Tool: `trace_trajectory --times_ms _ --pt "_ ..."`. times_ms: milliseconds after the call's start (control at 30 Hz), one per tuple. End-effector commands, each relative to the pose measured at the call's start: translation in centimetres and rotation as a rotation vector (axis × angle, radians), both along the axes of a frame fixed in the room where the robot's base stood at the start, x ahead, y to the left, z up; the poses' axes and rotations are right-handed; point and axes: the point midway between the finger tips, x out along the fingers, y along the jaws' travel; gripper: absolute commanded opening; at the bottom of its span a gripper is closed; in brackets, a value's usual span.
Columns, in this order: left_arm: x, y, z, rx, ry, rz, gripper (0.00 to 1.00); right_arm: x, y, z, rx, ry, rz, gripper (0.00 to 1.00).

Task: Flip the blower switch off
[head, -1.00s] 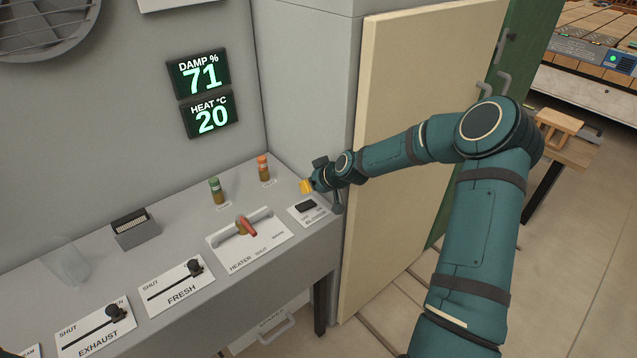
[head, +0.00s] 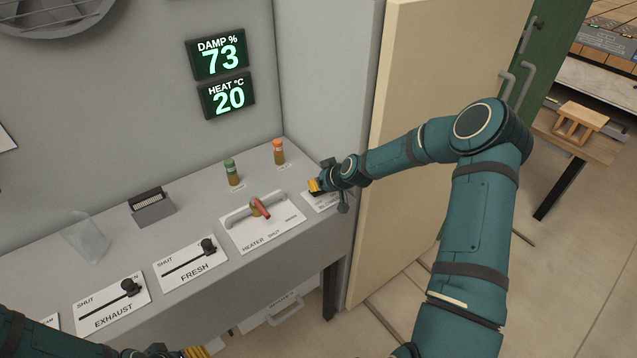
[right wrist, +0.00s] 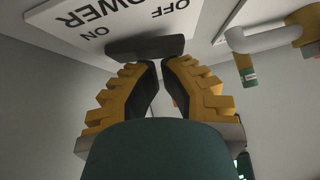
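The blower switch plate (head: 324,204) lies at the right end of the grey bench. It also shows in the right wrist view (right wrist: 82,20), upside down, with ON at left and OFF at right. The black switch rocker (right wrist: 145,47) spans the plate's lower edge in that view. My right gripper (right wrist: 161,64) has its yellow fingertips close together just at the rocker, with nothing between them; contact cannot be told. In the head view the right gripper (head: 314,186) covers much of the plate. My left gripper (head: 197,352) shows only partly at the bottom edge.
The heater lever (head: 260,208) is left of the blower plate. Fresh (head: 207,247) and exhaust (head: 129,287) sliders sit further left. Green-capped (head: 232,172) and orange-capped (head: 278,152) vials stand behind. A cream door (head: 425,130) stands right of the bench.

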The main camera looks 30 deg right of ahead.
Motion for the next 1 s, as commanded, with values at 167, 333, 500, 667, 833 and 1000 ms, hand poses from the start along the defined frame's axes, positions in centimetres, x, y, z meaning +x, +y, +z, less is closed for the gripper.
trace_trajectory --times_ms 167,333,500,667,833,1000 --pt "-0.1 -0.1 -1.4 0.001 0.004 -0.002 0.47 0.1 0.6 -0.7 -0.080 -0.005 0.006 0.00" --pt "-0.3 -0.1 -2.1 0.001 0.007 -0.004 0.47 0.0 0.8 -1.0 -0.155 -0.010 0.007 0.00" --pt "-0.5 -0.1 -2.7 0.000 0.012 -0.008 0.47 -0.1 1.0 -1.2 -0.222 -0.013 0.006 0.00" --pt "-0.6 -0.2 -2.8 0.000 0.013 -0.010 0.47 -0.3 0.9 -1.3 -0.254 -0.012 0.001 0.00" --pt "-0.5 -0.2 -2.7 0.000 0.013 -0.010 0.47 -0.3 0.8 -1.4 -0.252 -0.010 0.002 0.00" --pt "-0.5 -0.2 -3.1 0.000 0.012 -0.010 0.47 -0.3 0.4 -1.5 -0.253 -0.009 0.000 0.00"
